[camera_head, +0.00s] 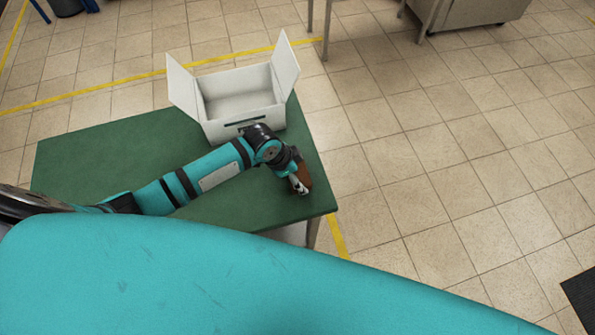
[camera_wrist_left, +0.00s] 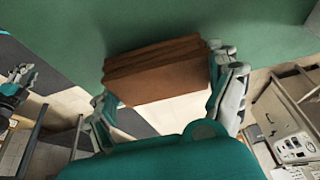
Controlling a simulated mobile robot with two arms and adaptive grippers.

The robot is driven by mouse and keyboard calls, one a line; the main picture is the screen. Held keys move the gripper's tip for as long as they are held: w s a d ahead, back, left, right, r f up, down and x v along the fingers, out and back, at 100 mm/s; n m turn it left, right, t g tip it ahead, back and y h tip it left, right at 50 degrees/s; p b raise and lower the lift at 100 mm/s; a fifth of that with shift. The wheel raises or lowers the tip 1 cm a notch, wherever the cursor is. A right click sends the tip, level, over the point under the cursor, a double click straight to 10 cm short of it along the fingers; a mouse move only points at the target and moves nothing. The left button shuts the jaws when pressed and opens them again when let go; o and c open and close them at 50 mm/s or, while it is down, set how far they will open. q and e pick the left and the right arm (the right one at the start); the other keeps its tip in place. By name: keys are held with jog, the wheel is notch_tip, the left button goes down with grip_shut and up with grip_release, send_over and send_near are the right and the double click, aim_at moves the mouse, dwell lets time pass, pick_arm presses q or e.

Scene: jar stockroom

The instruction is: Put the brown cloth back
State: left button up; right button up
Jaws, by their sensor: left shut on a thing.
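The brown cloth (camera_head: 306,174) is a folded, layered block. My left gripper (camera_head: 297,183) is shut on it near the right edge of the green table (camera_head: 90,160). In the left wrist view the cloth (camera_wrist_left: 155,85) sits between the two fingers of my left gripper (camera_wrist_left: 165,88), its layers facing the camera. I cannot tell whether the cloth touches the table top. What looks like my right gripper (camera_wrist_left: 20,77) shows small at the left edge of the left wrist view. Its fingers are too small to read.
A white box (camera_head: 222,131) with its flaps spread open stands at the table's back right, behind my left forearm, and looks empty. Tiled floor (camera_head: 420,160) lies clear to the right. A grey cabinet (camera_head: 475,12) and a dark bin (camera_head: 66,6) stand at the back.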

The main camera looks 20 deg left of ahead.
pick_arm(q)
jog(key=shift+f, duration=0.4)
jog(key=shift+f, duration=0.1)
jog(key=o, duration=0.8)
jog(key=shift+o, duration=0.2)
jog(key=v, duration=1.2)
